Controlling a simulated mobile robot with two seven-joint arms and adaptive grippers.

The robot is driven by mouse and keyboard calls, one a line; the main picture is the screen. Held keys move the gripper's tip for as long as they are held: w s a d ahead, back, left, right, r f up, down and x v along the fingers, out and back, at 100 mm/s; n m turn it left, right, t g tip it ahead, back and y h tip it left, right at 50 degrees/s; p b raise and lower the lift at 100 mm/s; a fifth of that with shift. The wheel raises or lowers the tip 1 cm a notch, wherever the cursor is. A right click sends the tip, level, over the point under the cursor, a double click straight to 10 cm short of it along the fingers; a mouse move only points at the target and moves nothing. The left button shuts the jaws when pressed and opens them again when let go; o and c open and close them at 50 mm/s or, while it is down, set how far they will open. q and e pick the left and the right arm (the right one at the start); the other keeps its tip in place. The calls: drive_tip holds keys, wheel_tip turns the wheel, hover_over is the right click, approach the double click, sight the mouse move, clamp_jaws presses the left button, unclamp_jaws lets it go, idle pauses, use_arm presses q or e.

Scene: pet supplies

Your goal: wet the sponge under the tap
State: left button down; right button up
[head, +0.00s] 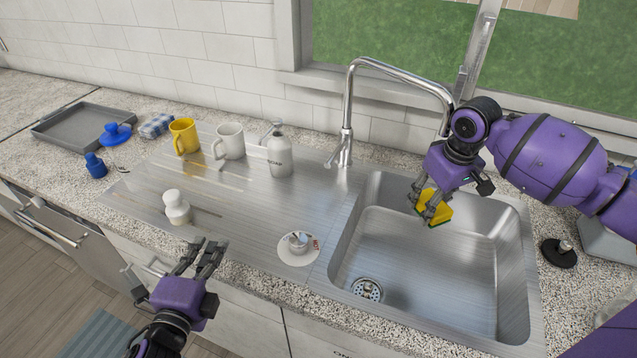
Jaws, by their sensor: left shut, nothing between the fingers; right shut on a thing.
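The yellow sponge (440,215) with a dark green side is held in my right gripper (430,208), which is shut on it. It hangs over the right part of the steel sink basin (400,255), above the basin floor. The chrome tap (347,110) stands behind the basin. Its spout arches right, and its end is hidden behind my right gripper and wrist. I see no water running. My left gripper (207,258) is shut and empty over the front edge of the drainboard, near a white bottle.
A grey tray (75,130) lies far left; a black stopper (559,253) lies right.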

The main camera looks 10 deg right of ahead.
use_arm(q)
drive_tip(key=w+d+r+m, duration=0.1)
drive_tip(key=d+m, duration=0.2)
drive_tip(key=d, duration=0.1)
drive_tip(key=w+d+r+m+g+h, duration=0.1)
drive_tip(key=w+d+m, duration=0.1)
drive_tip(key=d, duration=0.2)
drive_tip(key=w+d+r+m+h, duration=0.1)
drive_tip(key=w+d+m, duration=0.1)
drive_tip(key=d+m, duration=0.1)
drive_tip(key=shift+d+r+m+g, duration=0.3)
drive_tip(key=shift+d, duration=0.4)
drive_tip(key=w+d+r+m+g, duration=0.1)
drive_tip(key=w+d+m+g, duration=0.1)
drive_tip(key=d+m, duration=0.7)
drive_tip(key=w+d+f+m, duration=0.1)
drive_tip(key=w, duration=0.1)
drive_tip(key=w+d+f+m, duration=0.1)
drive_tip(key=w+d+m, duration=0.1)
drive_tip(key=w, duration=0.1)
drive_tip(key=w+d+f+m, duration=0.1)
drive_tip(key=w+m, duration=0.1)
drive_tip(key=w, duration=0.1)
drive_tip(key=shift+w+d+f+g, duration=0.25)
drive_tip(key=shift+f+g, duration=0.15)
wheel_tip(320, 180, up, 2)
drive_tip(key=shift+s+a+r, duration=0.1)
drive_tip(key=shift+y, duration=0.3)
drive_tip(key=shift+s, duration=0.1)
